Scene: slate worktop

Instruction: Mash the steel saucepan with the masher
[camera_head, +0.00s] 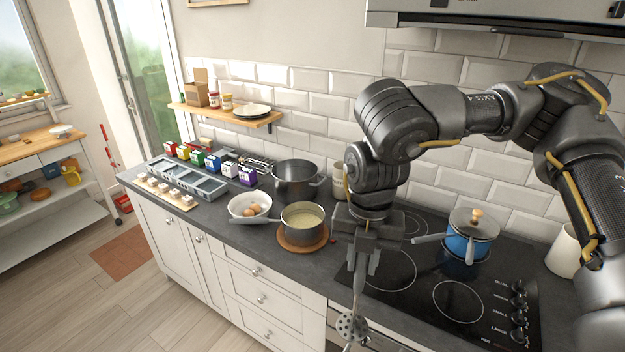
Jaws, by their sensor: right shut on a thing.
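The steel saucepan (302,231) holds a pale yellowish mass and sits on a round wooden board (281,240) on the worktop. Its handle points left. My right gripper (363,270) is to the right of the saucepan, pointing down, and is shut on the masher (352,325). The masher hangs below the gripper, with its perforated head low, near the worktop's front edge and away from the saucepan. Its grip is partly hidden by the fingers. My left gripper is not in view.
A bowl with eggs (240,208) stands left of the saucepan, and a large steel pot (295,183) is behind it. A lidded blue pan (463,245) is on the black hob (410,303) to the right. A grey divided tray (200,187) and small boxes are farther left.

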